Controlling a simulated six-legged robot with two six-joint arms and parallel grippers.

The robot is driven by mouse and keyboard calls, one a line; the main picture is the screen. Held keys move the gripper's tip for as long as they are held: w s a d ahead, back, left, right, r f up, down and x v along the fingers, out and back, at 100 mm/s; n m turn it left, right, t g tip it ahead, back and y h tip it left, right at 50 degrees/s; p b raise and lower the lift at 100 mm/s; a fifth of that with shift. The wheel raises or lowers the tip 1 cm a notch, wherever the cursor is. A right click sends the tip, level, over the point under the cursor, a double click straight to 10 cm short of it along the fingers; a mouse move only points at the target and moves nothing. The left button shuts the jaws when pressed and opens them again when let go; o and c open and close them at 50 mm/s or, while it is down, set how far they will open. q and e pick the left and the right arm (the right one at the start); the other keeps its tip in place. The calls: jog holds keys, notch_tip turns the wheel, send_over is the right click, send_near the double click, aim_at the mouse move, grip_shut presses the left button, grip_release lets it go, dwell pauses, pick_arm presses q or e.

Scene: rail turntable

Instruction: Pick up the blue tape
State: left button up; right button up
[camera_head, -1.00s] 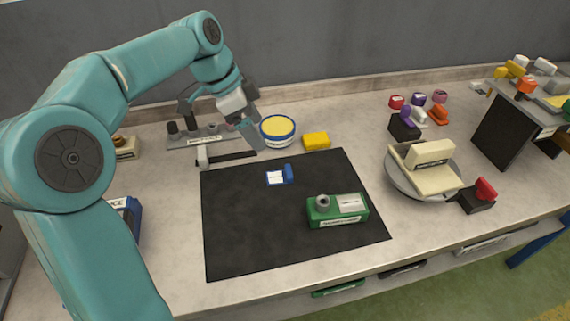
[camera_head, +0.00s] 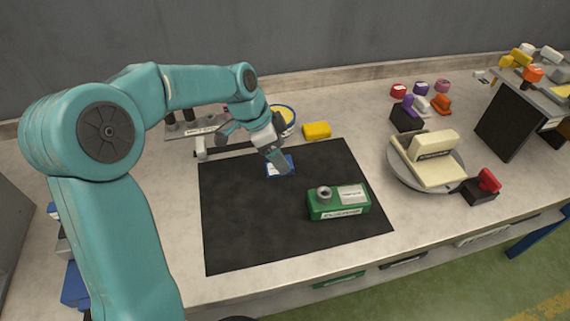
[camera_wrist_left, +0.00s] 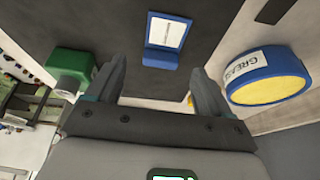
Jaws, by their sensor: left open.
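The blue tape (camera_head: 271,171), a small blue piece with a white label, lies on the black mat (camera_head: 240,230) near its back edge. In the head view my left gripper (camera_head: 281,168) is over it and hides part of it. In the left wrist view the tape (camera_wrist_left: 165,40) shows whole, ahead of and between the two spread fingers (camera_wrist_left: 158,72), with nothing held. Whether a finger touches it cannot be told. My right gripper is not in view.
A green block (camera_head: 337,203) sits on the mat, right of the tape. A round blue-and-yellow grease tin (camera_wrist_left: 268,75) stands close behind the gripper, with a yellow block (camera_head: 316,130) beside it. A round turntable (camera_head: 398,178) with cream parts is further right. The mat's front is clear.

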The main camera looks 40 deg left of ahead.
pick_arm(q)
jog(key=x, duration=0.3)
jog(key=shift+w+d+f, duration=0.1)
jog(key=shift+w+f, duration=0.1)
jog(key=shift+f, duration=0.05)
jog(key=c, duration=1.1)
jog(key=shift+r, duration=0.15)
